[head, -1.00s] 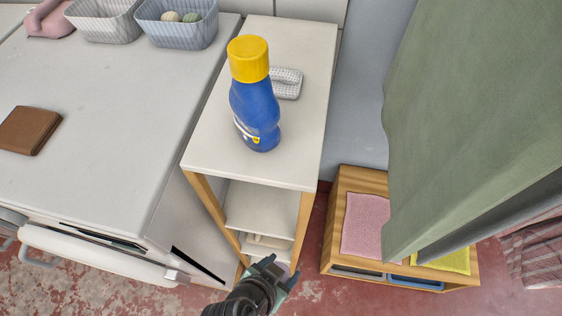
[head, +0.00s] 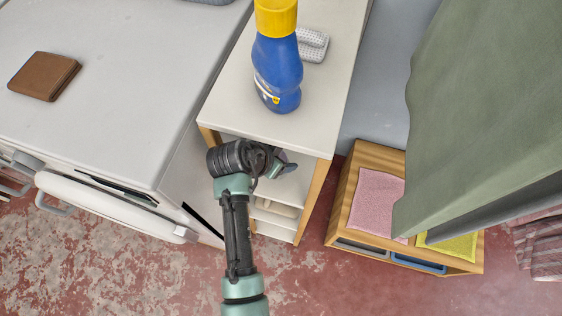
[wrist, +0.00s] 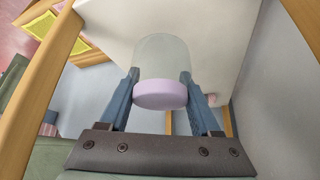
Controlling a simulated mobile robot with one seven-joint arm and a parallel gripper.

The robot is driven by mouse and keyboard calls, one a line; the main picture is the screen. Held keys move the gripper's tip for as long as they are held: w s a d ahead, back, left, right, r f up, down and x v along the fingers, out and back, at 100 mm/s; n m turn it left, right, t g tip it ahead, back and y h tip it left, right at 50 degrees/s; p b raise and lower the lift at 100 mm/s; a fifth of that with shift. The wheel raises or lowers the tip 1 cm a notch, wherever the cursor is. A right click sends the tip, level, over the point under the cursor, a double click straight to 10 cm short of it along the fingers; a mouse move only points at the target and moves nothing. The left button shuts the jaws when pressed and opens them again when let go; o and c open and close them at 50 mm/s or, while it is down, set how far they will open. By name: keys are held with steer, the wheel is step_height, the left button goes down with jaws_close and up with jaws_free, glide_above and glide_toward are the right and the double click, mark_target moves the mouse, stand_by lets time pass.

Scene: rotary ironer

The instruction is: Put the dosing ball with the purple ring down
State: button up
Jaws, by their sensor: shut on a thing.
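The dosing ball (wrist: 161,62) is a pale, translucent cup with a purple ring (wrist: 160,95). In the wrist view it sits between the two blue-grey fingers of my gripper (wrist: 160,80), which is shut on it. A white shelf surface (wrist: 213,45) shows behind it; I cannot tell whether the ball touches it. In the head view my gripper (head: 281,166) is at the open front of the narrow shelf unit (head: 320,85), just below its top board. The ball is not clearly visible there.
A blue bottle with a yellow cap (head: 277,60) and a grey-white dotted object (head: 313,44) stand on the unit's top. A lower shelf (head: 270,224) is below my gripper. A wooden post (head: 314,200) is close on the right. A white appliance (head: 120,90) stands left.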

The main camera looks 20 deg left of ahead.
steer(key=shift+w+f, duration=0.1)
steer(key=shift+f, duration=1.65)
steer(key=shift+f+b, duration=0.15)
steer(key=shift+b, duration=0.2)
steer(key=o, duration=1.4)
steer(key=shift+r, duration=0.4)
steer(key=p+v, duration=0.1)
steer(key=v, duration=0.6)
steer(key=shift+a+p, duration=0.1)
steer(key=shift+p, duration=0.2)
